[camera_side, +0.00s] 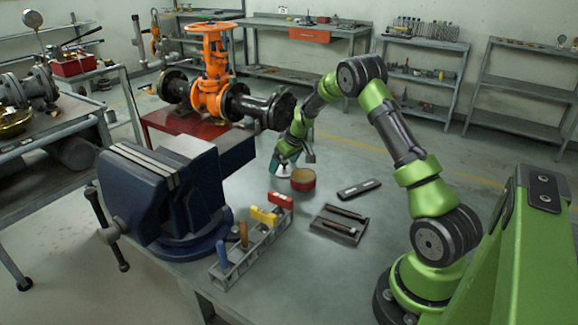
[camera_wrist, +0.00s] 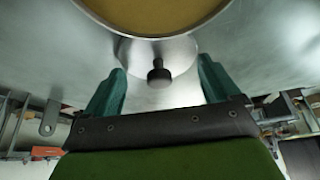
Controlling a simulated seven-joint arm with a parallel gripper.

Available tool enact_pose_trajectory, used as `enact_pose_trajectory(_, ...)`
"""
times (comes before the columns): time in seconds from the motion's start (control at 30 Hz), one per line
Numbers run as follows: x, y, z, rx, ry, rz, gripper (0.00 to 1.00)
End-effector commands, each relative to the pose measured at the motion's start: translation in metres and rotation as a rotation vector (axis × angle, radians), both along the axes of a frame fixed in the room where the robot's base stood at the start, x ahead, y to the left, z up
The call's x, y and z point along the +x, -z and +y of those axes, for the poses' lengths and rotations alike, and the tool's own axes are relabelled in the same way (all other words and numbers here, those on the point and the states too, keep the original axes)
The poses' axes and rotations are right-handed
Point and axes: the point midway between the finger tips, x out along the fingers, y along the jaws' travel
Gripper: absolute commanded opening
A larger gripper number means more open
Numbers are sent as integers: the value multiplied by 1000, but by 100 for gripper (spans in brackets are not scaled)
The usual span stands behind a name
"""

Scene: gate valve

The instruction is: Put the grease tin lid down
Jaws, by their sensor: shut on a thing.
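The grease tin (camera_side: 303,180) is a short red tin standing open on the grey bench, with tan grease inside. Its rim and grease (camera_wrist: 155,12) fill the top of the wrist view. The grease tin lid (camera_wrist: 140,50) is a silver disc with a black knob, right beside the tin. My gripper (camera_wrist: 160,75) has its two teal fingers on opposite sides of the lid, shut on its edge. In the side view my gripper (camera_side: 285,164) is low at the left of the tin. Whether the lid touches the bench I cannot tell.
A blue vise (camera_side: 165,195) stands at the left. A grey tool rack (camera_side: 240,255) with coloured handles is at the front. A dark tray (camera_side: 338,226) and a flat dark bar (camera_side: 358,189) lie right of the tin. An orange gate valve (camera_side: 210,75) stands behind.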

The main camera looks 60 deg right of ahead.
Motion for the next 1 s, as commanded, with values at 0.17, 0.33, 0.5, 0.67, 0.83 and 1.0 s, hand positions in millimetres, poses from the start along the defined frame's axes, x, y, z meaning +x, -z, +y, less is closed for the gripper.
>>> enact_pose_trajectory(0.17, 0, 1, 0, 0, 0, 0, 61)
enact_pose_trajectory(0.33, 0, 2, 0, -1, -1, 0, 100)
enact_pose_trajectory(0.5, 0, 2, 0, 0, -1, 0, 100)
enact_pose_trajectory(0.67, -2, -7, 1, -1, -1, -1, 100)
enact_pose_trajectory(0.83, -14, -36, 3, -2, 0, -4, 100)
enact_pose_trajectory(1.0, -30, -71, 6, -3, 1, -4, 100)
